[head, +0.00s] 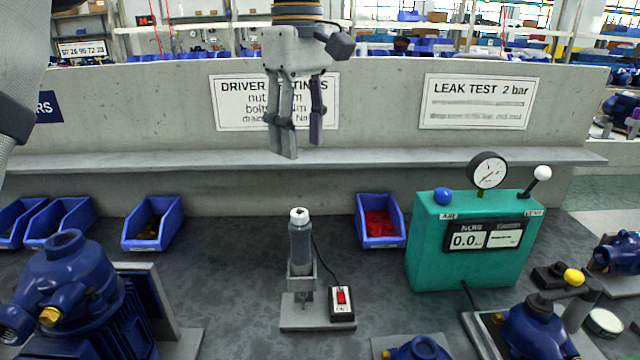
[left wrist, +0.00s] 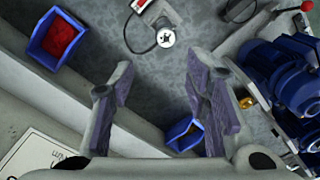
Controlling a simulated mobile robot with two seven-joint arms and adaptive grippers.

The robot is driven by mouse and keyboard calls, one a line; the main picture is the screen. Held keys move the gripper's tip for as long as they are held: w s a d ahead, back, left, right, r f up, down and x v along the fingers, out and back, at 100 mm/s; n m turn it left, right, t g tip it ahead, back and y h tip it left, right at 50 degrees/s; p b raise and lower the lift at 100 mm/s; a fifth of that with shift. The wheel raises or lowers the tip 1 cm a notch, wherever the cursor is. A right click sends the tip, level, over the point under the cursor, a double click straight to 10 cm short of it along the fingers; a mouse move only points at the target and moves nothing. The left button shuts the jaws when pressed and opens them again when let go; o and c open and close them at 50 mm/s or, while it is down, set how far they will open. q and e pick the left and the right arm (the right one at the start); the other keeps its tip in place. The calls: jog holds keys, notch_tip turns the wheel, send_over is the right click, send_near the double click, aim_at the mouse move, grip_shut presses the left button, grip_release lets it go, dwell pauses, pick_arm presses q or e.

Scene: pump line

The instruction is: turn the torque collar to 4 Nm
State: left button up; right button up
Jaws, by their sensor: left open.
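The driver (head: 300,240) stands upright in a small stand (head: 303,312) on the bench, grey with a white collar (head: 299,214) at its top. The collar's markings are too small to read. In the left wrist view the collar (left wrist: 166,38) shows from above, beyond the fingertips. My left gripper (head: 301,148) is open and empty, pointing down, well above the driver and apart from it. Its two fingers also show in the left wrist view (left wrist: 161,75). My right gripper is in neither view.
A red-switch box (head: 342,304) is beside the driver stand. A green leak tester (head: 470,243) with gauge stands right, a blue pump (head: 68,285) left. Blue bins (head: 153,226) (head: 380,224) line the back. The gripper partly covers the driver settings sign (head: 240,100).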

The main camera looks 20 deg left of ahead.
aim_at(299, 212)
pick_arm(q)
jog(key=f, duration=0.1)
jog(key=s+f, duration=0.1)
jog(key=f, duration=0.1)
jog(key=shift+s, duration=0.3)
jog(key=f, duration=0.8)
jog(key=shift+w+f+p, duration=0.2)
jog(key=shift+f+p, duration=0.05)
jog(key=shift+p, duration=0.15)
grip_shut()
